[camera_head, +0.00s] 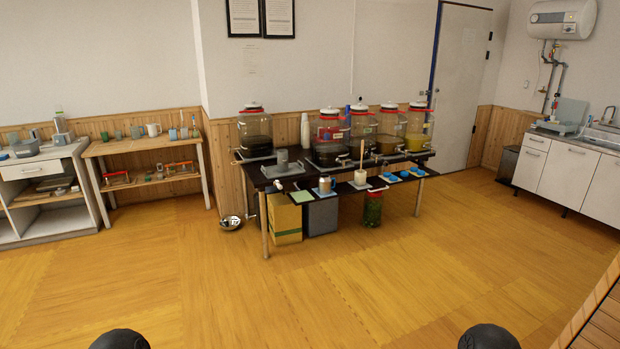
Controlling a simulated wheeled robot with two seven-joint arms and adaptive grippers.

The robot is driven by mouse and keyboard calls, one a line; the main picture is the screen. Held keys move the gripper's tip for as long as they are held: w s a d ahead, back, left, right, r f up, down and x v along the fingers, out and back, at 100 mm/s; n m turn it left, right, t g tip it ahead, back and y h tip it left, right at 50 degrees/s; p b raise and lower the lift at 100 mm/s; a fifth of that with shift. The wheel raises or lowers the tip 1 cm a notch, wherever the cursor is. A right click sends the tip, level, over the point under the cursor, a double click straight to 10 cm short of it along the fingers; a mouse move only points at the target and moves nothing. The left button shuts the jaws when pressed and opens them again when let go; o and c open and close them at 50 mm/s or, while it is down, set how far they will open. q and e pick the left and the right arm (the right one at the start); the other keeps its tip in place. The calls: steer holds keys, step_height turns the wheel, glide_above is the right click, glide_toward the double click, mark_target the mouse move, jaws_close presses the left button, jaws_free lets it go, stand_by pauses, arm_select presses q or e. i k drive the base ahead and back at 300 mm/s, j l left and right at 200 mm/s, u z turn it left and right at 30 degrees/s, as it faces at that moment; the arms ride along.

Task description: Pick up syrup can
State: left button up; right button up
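A dark table (345,205) stands across the room with several large tapped jars on its top, such as the left jar (255,130) with dark liquid and the right jar (417,127) with yellow liquid. I cannot tell for certain which item is the syrup can. A smaller cup-like item (325,185) stands on the front ledge. Neither gripper shows; only dark rounded parts of mine show at the bottom edge.
A metal bowl (231,222) lies on the floor by the table's left leg. A yellow box (285,220) and green-filled jar (373,209) stand below the table. A wooden shelf (150,146) is at left, a sink counter (560,170) at right. The floor between is clear.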

mark_target(324, 187)
steer(key=i, duration=2.15)
